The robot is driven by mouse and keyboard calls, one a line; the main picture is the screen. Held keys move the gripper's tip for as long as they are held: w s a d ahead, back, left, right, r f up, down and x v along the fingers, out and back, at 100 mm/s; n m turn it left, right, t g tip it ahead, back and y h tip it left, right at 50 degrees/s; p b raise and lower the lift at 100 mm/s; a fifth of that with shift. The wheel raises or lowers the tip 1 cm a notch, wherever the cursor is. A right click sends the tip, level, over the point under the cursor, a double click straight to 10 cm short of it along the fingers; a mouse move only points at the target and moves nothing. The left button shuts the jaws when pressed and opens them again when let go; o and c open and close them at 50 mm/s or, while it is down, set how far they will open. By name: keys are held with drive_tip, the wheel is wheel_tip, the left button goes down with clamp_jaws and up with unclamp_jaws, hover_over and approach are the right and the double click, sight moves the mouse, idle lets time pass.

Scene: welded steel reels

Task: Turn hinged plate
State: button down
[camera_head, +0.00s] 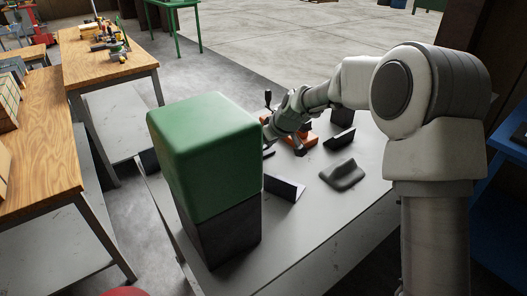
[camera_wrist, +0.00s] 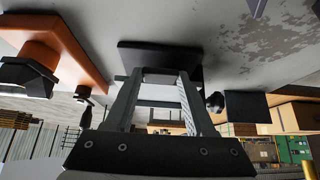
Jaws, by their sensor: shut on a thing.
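In the wrist view, a black plate (camera_wrist: 160,56) stands at the grey tabletop, right at the ends of my gripper's two fingers (camera_wrist: 161,78). My gripper is shut on this plate, one finger on each side. In the head view, my gripper (camera_head: 269,131) is low over the far part of the table, just right of the green-topped block, which hides part of it. A dark edge (camera_head: 268,153) shows below it; I cannot tell whether this is the same plate. The plate's hinge is not clearly seen.
Wooden benches (camera_head: 40,150) stand at left. The table's near right part is clear.

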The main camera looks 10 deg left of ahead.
drive_tip(key=shift+s+d+f+b, duration=0.15)
drive_tip(key=shift+f+b, duration=0.15)
drive_tip(key=shift+f, duration=0.25)
drive_tip(key=shift+s+d+f+b, duration=0.1)
drive_tip(key=shift+f+b, duration=0.15)
drive_tip(key=shift+f, duration=0.25)
drive_tip(key=shift+c, duration=1.2)
unclamp_jaws()
drive_tip(key=shift+r, duration=0.1)
drive_tip(key=shift+r, duration=0.1)
drive_tip(key=shift+r, duration=0.3)
drive_tip(key=p+v, duration=0.1)
drive_tip(key=v, duration=1.5)
drive_tip(key=shift+s+d+r+p, duration=0.15)
drive_tip(key=shift+s+d+p, duration=0.1)
drive_tip(key=shift+p, duration=0.1)
